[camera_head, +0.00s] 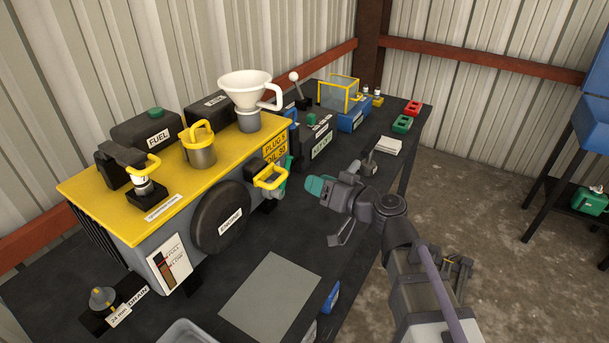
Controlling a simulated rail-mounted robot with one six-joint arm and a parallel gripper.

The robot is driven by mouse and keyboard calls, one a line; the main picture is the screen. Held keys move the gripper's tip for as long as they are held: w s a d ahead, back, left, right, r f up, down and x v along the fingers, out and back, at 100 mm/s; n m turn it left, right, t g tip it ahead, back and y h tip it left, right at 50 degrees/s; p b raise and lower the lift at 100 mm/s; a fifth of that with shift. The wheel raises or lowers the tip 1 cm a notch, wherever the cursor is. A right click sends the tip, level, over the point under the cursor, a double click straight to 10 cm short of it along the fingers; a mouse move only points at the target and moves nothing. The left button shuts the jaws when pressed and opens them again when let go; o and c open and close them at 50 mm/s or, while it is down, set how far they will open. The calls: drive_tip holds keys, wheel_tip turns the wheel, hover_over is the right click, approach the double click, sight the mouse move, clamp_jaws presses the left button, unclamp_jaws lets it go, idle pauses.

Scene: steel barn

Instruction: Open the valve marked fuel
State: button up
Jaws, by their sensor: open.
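A black tank (140,132) labelled FUEL, with a green cap (156,113), stands behind the yellow-topped engine (115,195) at the left. I cannot make out a valve marked fuel. A yellow loop handle (270,178) sticks out at the engine's right end, with a teal-green part (282,180) beside it; no label on it is readable. My gripper (328,213) is open, over the bench right of that handle and apart from it. A teal piece shows at its upper left; I cannot tell whether it belongs to the gripper.
A white funnel (245,88) stands on the engine top near a yellow-handled cap (200,140). A grey plate (270,297) lies on the black bench (365,215). A drain fitting (103,298) is front left. Blue and red-green items stand at the bench's far end. Concrete floor lies right.

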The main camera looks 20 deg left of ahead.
sight(286, 167)
drive_tip(key=shift+d, duration=0.1)
drive_tip(key=shift+c, duration=0.2)
drive_tip(key=w, duration=0.2)
drive_tip(key=w+f+b, duration=0.1)
drive_tip(key=w, duration=0.2)
drive_tip(key=shift+w, duration=0.1)
drive_tip(key=shift+c, duration=1.2)
drive_tip(key=w+a+n+g+y+b, duration=0.1)
drive_tip(key=w+a+n+g+b, duration=0.2)
drive_tip(key=w+g, duration=0.35)
drive_tip(key=s+a+n+g, duration=0.2)
drive_tip(key=s, duration=0.1)
drive_tip(key=s+a+n+g+h+p, duration=0.1)
drive_tip(key=s+a+n+g, duration=0.1)
drive_tip(key=a+n+g, duration=0.1)
drive_tip(key=s+a+n+g+h, duration=0.1)
drive_tip(key=s+a+n+g, duration=0.1)
drive_tip(key=s, duration=0.1)
drive_tip(key=shift+s+a+r+g+p, duration=0.15)
drive_tip(key=shift+s+a+g+p, duration=0.1)
drive_tip(key=shift+s+a+p, duration=0.05)
drive_tip(key=shift+c, duration=0.2)
clamp_jaws()
